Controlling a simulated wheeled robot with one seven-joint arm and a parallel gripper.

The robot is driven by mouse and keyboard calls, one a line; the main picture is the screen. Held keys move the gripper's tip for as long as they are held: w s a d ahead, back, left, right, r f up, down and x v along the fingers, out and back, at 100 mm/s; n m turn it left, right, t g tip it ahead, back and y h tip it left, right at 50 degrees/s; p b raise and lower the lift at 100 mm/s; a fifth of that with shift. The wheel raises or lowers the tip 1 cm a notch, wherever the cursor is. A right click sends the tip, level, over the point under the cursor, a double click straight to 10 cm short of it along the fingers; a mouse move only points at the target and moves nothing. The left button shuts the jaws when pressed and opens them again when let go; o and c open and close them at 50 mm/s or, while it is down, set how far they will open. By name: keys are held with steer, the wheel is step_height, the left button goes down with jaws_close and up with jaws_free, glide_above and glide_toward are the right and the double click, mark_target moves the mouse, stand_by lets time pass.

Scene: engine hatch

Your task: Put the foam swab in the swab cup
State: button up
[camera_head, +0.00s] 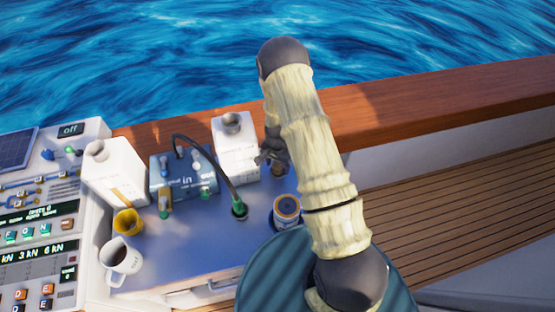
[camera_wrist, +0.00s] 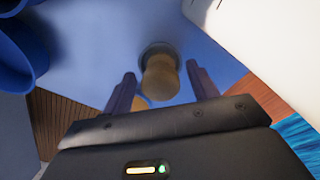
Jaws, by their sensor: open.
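A tan, rounded object that looks like the foam swab (camera_wrist: 160,78) stands in a dark round seat on the blue top, seen in the wrist view. My gripper (camera_wrist: 160,88) is open, with one finger on each side of it and gaps between. In the head view my gripper (camera_head: 272,157) is beside the white carton, and the swab is mostly hidden beneath it. Which vessel is the swab cup is not certain. A blue-sided round container with a pale top (camera_head: 286,207) stands nearer the front, and a yellow cup (camera_head: 128,222) stands at the left.
A white carton (camera_head: 236,148) stands close left of my gripper. A blue connector box (camera_head: 184,178), a black cable with a green plug (camera_head: 239,208), a white mug (camera_head: 122,261) and a white bottle (camera_head: 113,173) crowd the top. Its front middle is clear. A wooden rail (camera_head: 410,109) runs behind.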

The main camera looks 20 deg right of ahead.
mark_target(278, 164)
step_height(278, 164, up, 12)
steer(key=b, duration=0.3)
steer(key=shift+r, duration=0.15)
steer(key=shift+r, duration=0.1)
stand_by(0.6)
steer(key=s+r+n+t, duration=0.2)
steer(key=s+r+n, duration=0.7)
steer(key=s+r, duration=0.6)
steer(key=shift+s+r+t, duration=0.3)
steer(key=shift+s+r, duration=0.1)
steer(key=shift+s, duration=0.75)
